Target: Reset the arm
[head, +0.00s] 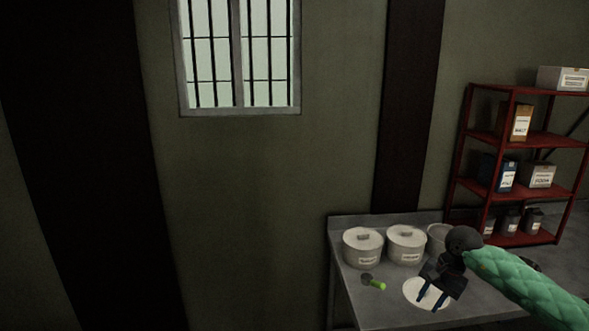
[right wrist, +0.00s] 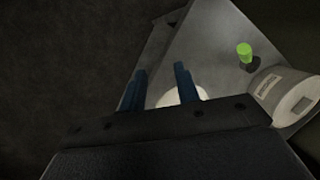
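My right arm, in a green sleeve, comes in from the right in the head view. My right gripper (head: 431,302) is over the metal table (head: 385,309), in front of a white plate (head: 411,289). Its two blue fingers are apart with nothing between them. In the right wrist view the fingers (right wrist: 160,86) show apart, with part of the white plate (right wrist: 168,98) behind them. My left gripper is not in either view.
Two lidded white pots (head: 362,250) (head: 406,247) and a grey container (head: 437,236) stand at the table's back. A red shelf (head: 481,190) with boxes stands right. A barred window (head: 239,55) is above.

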